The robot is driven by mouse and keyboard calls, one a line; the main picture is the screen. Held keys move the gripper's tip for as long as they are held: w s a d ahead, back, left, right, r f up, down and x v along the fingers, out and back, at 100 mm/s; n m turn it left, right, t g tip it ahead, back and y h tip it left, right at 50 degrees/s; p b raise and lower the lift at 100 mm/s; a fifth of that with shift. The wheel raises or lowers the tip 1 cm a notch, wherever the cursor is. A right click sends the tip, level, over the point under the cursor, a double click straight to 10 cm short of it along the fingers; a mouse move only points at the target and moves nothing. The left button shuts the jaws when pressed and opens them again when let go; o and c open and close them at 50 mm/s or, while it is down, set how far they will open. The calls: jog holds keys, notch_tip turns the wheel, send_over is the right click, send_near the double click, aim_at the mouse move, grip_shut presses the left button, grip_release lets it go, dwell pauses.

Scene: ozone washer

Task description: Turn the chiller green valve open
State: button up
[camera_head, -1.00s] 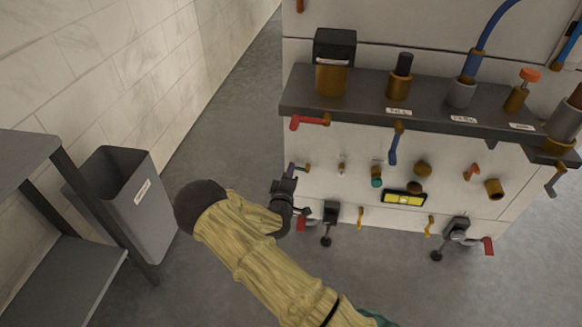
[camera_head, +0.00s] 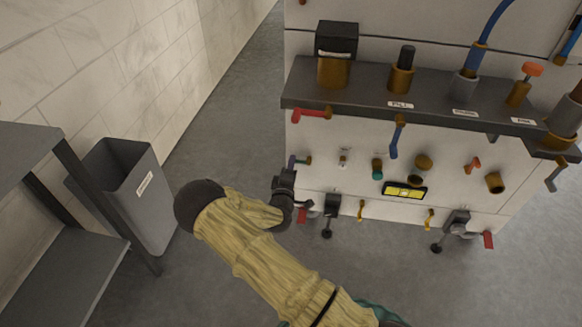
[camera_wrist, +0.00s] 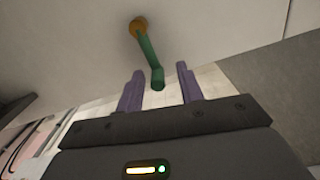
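The green valve (camera_wrist: 148,55) is a bent green lever on a brass-coloured base, fixed to the pale machine wall in the wrist view. Its free end hangs between the tips of my gripper's two purple fingers (camera_wrist: 160,88). The fingers are apart, with gaps visible beside the lever, so it is not clamped. In the head view my gripper (camera_head: 292,161) is at the left side of the machine's front. The green lever is too small and too close to the gripper to make out clearly there.
The machine front (camera_head: 350,145) carries several other valves, including a blue lever (camera_head: 394,141) and a red lever (camera_head: 309,112) above, under a dark shelf (camera_head: 430,105). A grey bin (camera_head: 150,205) and a dark table (camera_head: 70,275) stand left. Floor between is clear.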

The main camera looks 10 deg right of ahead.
jog(key=shift+s+r, duration=0.1)
jog(key=p+v, duration=0.5)
jog(key=v, duration=1.2)
